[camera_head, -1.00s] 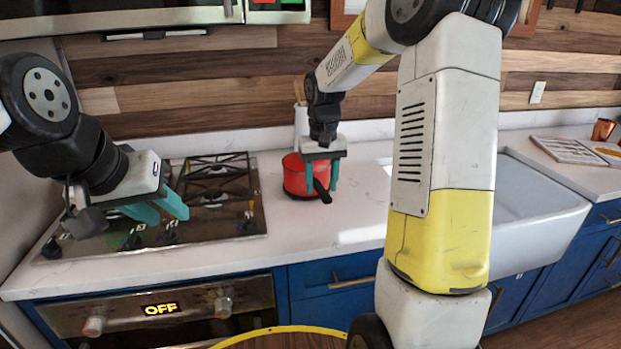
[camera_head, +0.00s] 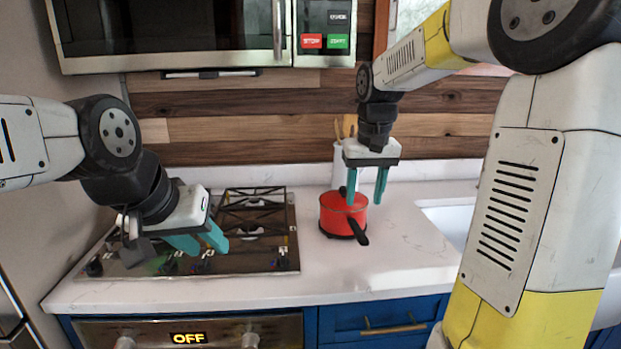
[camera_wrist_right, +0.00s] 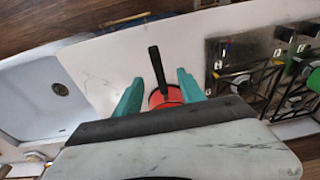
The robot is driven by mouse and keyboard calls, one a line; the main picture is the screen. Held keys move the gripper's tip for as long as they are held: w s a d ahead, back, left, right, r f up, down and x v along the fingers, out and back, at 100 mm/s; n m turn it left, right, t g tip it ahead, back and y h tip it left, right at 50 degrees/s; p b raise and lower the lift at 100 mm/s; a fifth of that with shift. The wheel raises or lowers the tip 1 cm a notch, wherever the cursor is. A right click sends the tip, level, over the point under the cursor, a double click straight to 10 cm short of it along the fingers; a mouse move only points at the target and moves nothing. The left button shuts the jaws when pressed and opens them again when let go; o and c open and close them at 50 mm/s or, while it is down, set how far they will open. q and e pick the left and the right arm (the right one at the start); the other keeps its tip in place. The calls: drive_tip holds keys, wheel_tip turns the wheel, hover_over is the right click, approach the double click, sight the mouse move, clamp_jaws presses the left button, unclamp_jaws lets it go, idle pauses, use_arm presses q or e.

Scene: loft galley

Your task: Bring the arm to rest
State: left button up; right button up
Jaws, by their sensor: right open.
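My right gripper (camera_head: 366,200) is open and empty, pointing down just above the red pot (camera_head: 342,219) on the counter. Its left finger overlaps the pot's rim in the head view; its right finger is clear to the right. In the right wrist view, the pot (camera_wrist_right: 165,97) shows beyond and between the spread fingertips (camera_wrist_right: 160,82), its black handle pointing up the picture. I cannot tell the exact gap between fingers and pot. My left gripper (camera_head: 210,248) hangs over the front of the cooktop, its fingers apart with nothing between them.
The black gas cooktop (camera_head: 262,258) lies left of the pot. A utensil holder (camera_head: 338,155) stands behind the pot. A white sink (camera_wrist_right: 45,95) is on the pot's other side. A microwave (camera_head: 180,35) hangs above. The counter (camera_head: 400,245) right of the pot is clear.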

drive_tip(key=s+a+r+t+y, duration=0.1)
drive_tip(key=s+t, duration=0.3)
drive_tip(key=s, duration=1.5)
drive_tip(key=shift+a+r+t+y, duration=0.15)
drive_tip(key=shift+a+t+y, duration=0.15)
drive_tip(key=shift+a+y, duration=0.15)
idle(0.8)
